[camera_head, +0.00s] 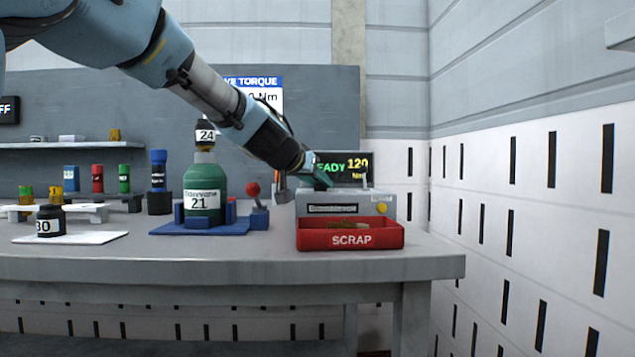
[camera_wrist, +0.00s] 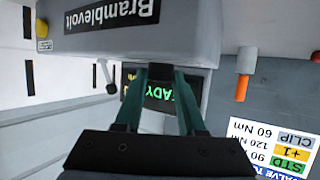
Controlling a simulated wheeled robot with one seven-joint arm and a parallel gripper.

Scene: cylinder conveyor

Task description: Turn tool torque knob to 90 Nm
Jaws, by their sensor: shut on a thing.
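The grey torque tool box (camera_head: 382,205) stands at the right of the bench. Its dark display (camera_head: 343,165) reads READY and 120 Nm in green and yellow. In the wrist view the box (camera_wrist: 190,40) shows upside down, with a Bramblevolt label. My gripper (camera_head: 322,181) reaches down from the upper left to the top of the box. In the wrist view its green fingers (camera_wrist: 164,76) are shut on a small dark knob (camera_wrist: 161,70) at the box. The knob's markings cannot be seen, and the fingers hide part of the display (camera_wrist: 158,95).
A red SCRAP bin (camera_head: 318,239) stands in front of the box. A red-topped lever (camera_head: 253,190) and a green bottle (camera_head: 205,180) stand to the left. A thin lever (camera_wrist: 106,80) sticks out beside the knob. A torque chart (camera_wrist: 272,145) hangs behind.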

